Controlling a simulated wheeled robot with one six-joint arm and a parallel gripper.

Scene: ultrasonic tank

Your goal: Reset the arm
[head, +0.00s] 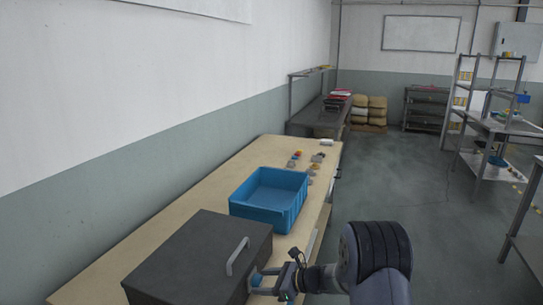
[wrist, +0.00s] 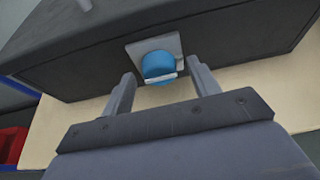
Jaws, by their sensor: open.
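My gripper (head: 268,282) is at the right side of a dark grey tank (head: 190,262) on the wooden bench. In the wrist view my gripper (wrist: 162,85) has its two fingers apart, one on each side of a blue round knob (wrist: 157,65). The knob sits on a light plate on the dark tank wall (wrist: 240,40). I cannot tell whether either finger touches it. In the head view the knob (head: 256,279) shows in part beside the fingers. The tank's lid is shut and has a light grey handle (head: 237,256).
A blue bin (head: 268,214) stands behind the tank on the bench (head: 160,216). Several small parts (head: 312,168) lie beyond it. A wall runs along the left. The floor (head: 400,180) right of the bench is open, with shelving (head: 490,130) farther right.

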